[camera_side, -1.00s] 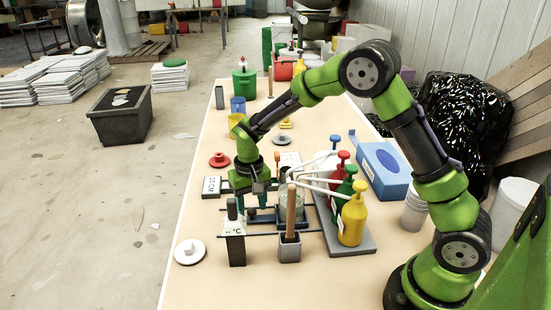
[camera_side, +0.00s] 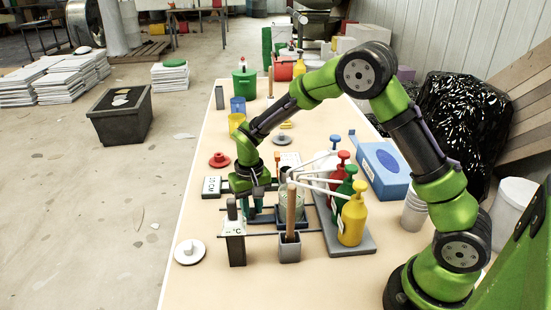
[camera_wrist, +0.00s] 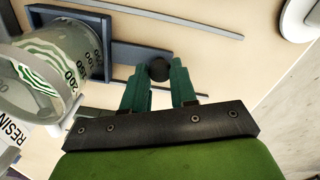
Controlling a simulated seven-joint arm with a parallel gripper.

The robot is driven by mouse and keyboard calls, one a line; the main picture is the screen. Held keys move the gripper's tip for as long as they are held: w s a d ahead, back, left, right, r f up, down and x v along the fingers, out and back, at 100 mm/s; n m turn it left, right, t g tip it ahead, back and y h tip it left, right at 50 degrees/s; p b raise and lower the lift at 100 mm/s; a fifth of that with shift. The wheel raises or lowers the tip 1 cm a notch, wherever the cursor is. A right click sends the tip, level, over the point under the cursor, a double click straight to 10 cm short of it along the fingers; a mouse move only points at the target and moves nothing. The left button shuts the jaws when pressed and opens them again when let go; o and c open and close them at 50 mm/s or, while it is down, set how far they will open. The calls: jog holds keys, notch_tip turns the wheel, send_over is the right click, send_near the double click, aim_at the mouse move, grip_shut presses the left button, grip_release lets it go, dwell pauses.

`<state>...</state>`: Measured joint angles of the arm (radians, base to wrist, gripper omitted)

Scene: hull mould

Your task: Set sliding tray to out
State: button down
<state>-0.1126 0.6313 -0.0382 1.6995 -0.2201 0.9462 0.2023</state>
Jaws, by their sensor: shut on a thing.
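The sliding tray is a dark blue-grey plate with a raised edge (camera_side: 291,226), lying between two thin rails. A clear measuring cup (camera_side: 292,208) with printed marks stands on it. In the wrist view the tray (camera_wrist: 124,53) has a dark round knob (camera_wrist: 158,68) at its outer end, and the cup (camera_wrist: 50,75) fills the left. My gripper (camera_side: 256,213) is low at the tray's left side in the side view. In the wrist view the green fingers of my gripper (camera_wrist: 159,80) are on both sides of the knob, shut on it.
Pump bottles (camera_side: 350,217) stand on a grey base right of the tray. A grey holder with a wooden stick (camera_side: 290,247) and a °C gauge (camera_side: 234,243) stand in front. A white round lid (camera_side: 189,252) and a red one (camera_side: 219,160) lie left.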

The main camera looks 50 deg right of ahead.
jog(key=w+a, duration=1)
jog(key=shift+w, duration=0.2)
jog(key=shift+a, duration=0.1)
jog(key=c, duration=0.9)
grip_release()
jog(key=shift+s, duration=0.1)
notch_tip(320, 180, up, 17)
jog(key=shift+f, duration=0.1)
